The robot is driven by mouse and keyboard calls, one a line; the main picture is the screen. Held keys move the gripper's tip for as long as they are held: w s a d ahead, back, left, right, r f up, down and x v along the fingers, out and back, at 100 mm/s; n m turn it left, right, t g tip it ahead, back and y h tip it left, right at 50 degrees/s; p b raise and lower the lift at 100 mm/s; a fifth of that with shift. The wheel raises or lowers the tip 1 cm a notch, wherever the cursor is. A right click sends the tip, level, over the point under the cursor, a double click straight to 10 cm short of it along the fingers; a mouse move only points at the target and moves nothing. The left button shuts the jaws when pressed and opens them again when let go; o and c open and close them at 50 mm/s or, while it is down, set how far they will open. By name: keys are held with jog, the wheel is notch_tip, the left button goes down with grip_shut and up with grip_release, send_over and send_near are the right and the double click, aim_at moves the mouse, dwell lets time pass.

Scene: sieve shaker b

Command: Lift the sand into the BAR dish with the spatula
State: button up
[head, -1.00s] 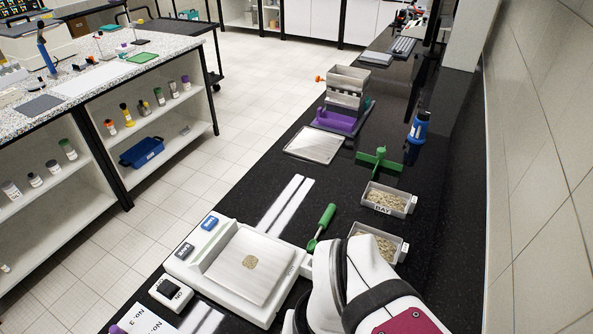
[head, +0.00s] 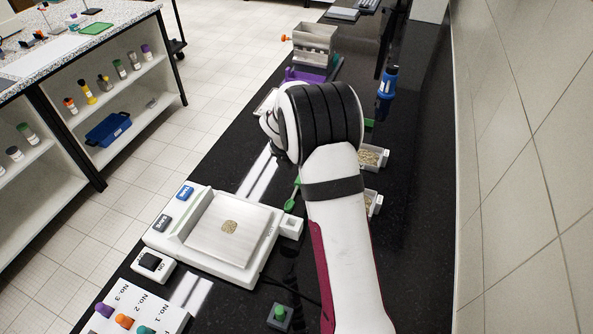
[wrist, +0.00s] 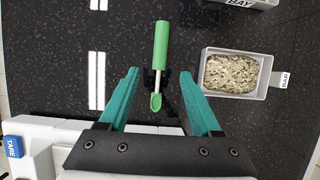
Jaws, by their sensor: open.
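The spatula has a green handle (wrist: 161,45), a thin metal shaft and a green scoop end. It lies across a small dark rest on the black bench; in the head view it shows (head: 292,196) beside the balance, partly behind my arm. My gripper (wrist: 160,76) is open and empty, its teal fingers on either side of the spatula's lower part in the wrist view. A small patch of sand (head: 230,227) sits on the balance pan (head: 203,233). The BAR dish (wrist: 206,82), a grey tray holding sand, is right of the spatula. My arm hides the gripper in the head view.
The BAY dish (head: 384,153) stands beyond the BAR dish. The balance, with its TARE button (wrist: 14,147), is left of my gripper. A sieve box (head: 314,42), purple tray and blue bottle (head: 387,85) stand farther back. A wall runs along the right.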

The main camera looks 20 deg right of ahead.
jog(key=x, duration=0.9)
jog(key=shift+w+d+r, duration=0.1)
jog(key=shift+w+d, duration=0.1)
jog(key=shift+c, duration=0.3)
grip_shut()
